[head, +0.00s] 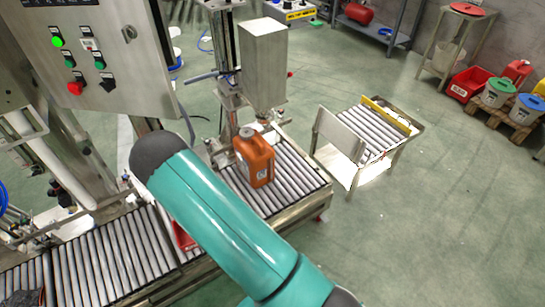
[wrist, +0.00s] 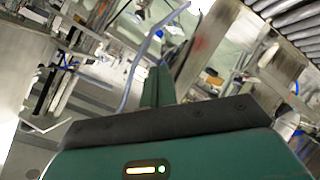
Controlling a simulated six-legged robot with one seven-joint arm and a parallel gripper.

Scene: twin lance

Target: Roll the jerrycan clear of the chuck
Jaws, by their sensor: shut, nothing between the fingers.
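The orange jerrycan (head: 256,163) stands upright on the roller conveyor (head: 295,172) in the head view. I cannot tell whether the fitting touches the jerrycan's neck. My gripper (wrist: 157,86) shows in the wrist view, its teal fingers together and empty. The jerrycan is not recognisable in the wrist view. My teal arm crosses the lower middle of the head view and hides part of the conveyor.
A control cabinet (head: 95,50) with lit buttons stands at the left. More rollers (head: 95,265) run at lower left. A separate roller stand (head: 370,127) with an upright plate is right of the conveyor. Bins and cans (head: 497,90) sit far right. The right floor is clear.

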